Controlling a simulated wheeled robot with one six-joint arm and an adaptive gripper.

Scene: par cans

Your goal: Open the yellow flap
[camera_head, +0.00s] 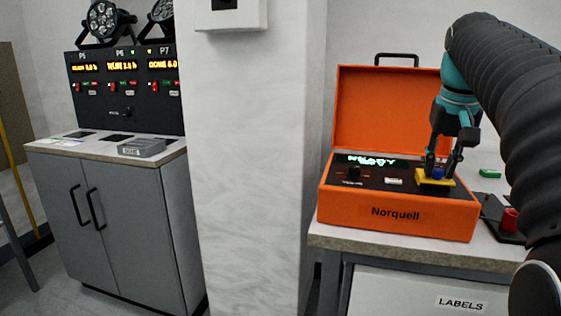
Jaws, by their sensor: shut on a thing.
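The yellow flap (436,182) lies on the dark panel inside an open orange case (395,221) marked "Norquell". It looks flat or nearly so; I cannot tell whether it is tilted. A small blue part (437,172) stands up on the flap. My gripper (440,169) comes down from above, with its fingers shut on the blue part, one to each side. The fingers hide part of the blue part and the flap's far side. The case lid (385,109) stands open behind the panel.
A black knob (354,173) and a lit green display (371,161) are left of the flap. A red button on a dark base (510,219) stands right of the case. A white pillar (247,160) separates this bench from a grey cabinet (120,225) with control panels.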

